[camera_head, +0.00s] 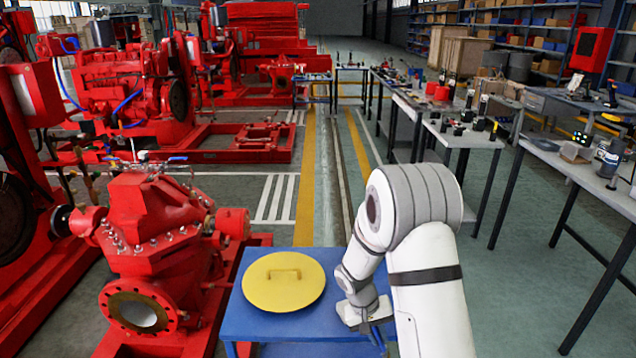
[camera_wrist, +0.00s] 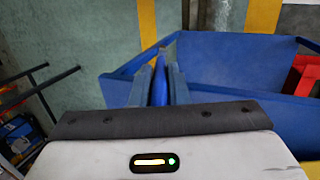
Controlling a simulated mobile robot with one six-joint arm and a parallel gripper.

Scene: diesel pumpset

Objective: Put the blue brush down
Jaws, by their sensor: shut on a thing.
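My gripper (camera_head: 377,340) hangs at the right edge of the blue cart (camera_head: 240,318) in the head view. In the wrist view my gripper (camera_wrist: 161,80) is shut on the blue brush (camera_wrist: 160,88), a narrow blue piece upright between its two fingers. Only a thin part of the brush shows; its bristles cannot be made out. In the head view I cannot tell the brush from the fingers.
A round yellow lid (camera_head: 284,282) with a handle lies on the cart top. A red pump (camera_head: 150,240) stands close to its left. Benches with tools (camera_head: 455,132) stand to the right. Green floor (camera_head: 510,290) lies open between cart and benches.

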